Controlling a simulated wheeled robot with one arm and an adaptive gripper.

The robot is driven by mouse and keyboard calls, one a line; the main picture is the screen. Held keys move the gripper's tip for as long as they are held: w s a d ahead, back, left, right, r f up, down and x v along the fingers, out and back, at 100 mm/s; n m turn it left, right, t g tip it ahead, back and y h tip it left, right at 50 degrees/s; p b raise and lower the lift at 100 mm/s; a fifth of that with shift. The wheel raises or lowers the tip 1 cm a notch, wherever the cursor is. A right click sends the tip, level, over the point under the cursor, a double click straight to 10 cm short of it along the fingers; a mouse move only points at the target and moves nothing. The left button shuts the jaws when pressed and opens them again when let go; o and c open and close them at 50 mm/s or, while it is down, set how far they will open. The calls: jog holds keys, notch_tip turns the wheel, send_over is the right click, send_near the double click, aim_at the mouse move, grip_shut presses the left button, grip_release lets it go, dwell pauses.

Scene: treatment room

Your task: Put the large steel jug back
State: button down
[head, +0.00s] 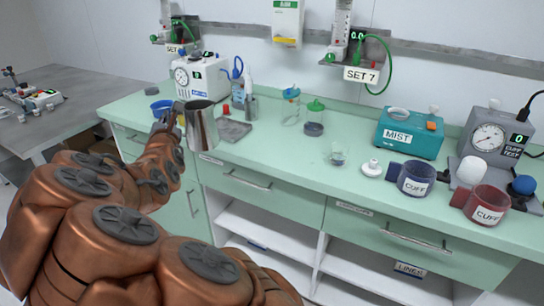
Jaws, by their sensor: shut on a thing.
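The large steel jug (201,128) is a shiny, upright metal vessel near the left front of the green counter (270,150). My gripper (178,117) reaches it from the left and is shut on its left side, where the handle would be. The fingers are small and partly hidden by my arm. I cannot tell whether the jug's base touches the counter or hangs just above it.
A grey tray (235,130) lies right of the jug. Clear jars (291,107), a MIST box (409,132) and CUFF rolls (416,180) stand farther right. The centre front counter is mostly clear.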

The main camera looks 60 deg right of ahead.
jog(key=s+d+f+m+g+h+b, duration=0.1)
jog(key=s+d+m+g+h+b, duration=0.2)
jog(key=s+d, duration=0.5)
jog(key=s+d+f+m+g+h+b, duration=0.15)
jog(key=s+d+b, duration=0.3)
jog(key=s, duration=0.65)
jog(key=shift+n+g+y, duration=0.25)
jog(key=shift+g+y, duration=0.1)
jog(key=shift+w+d+f+p, duration=0.9)
jog(key=shift+w+d+p, duration=0.9)
jog(key=shift+p, duration=0.65)
jog(key=shift+w+d+f+p, duration=0.9)
jog(key=shift+w+d+p, duration=0.65)
jog(key=shift+d+p, duration=0.7)
jog(key=shift+w+d+f+p, duration=0.9)
jog(key=shift+w+d+p, duration=0.8)
jog(key=shift+p, duration=0.9)
jog(key=shift+f, duration=0.2)
jog(key=c, duration=1.3)
grip_release()
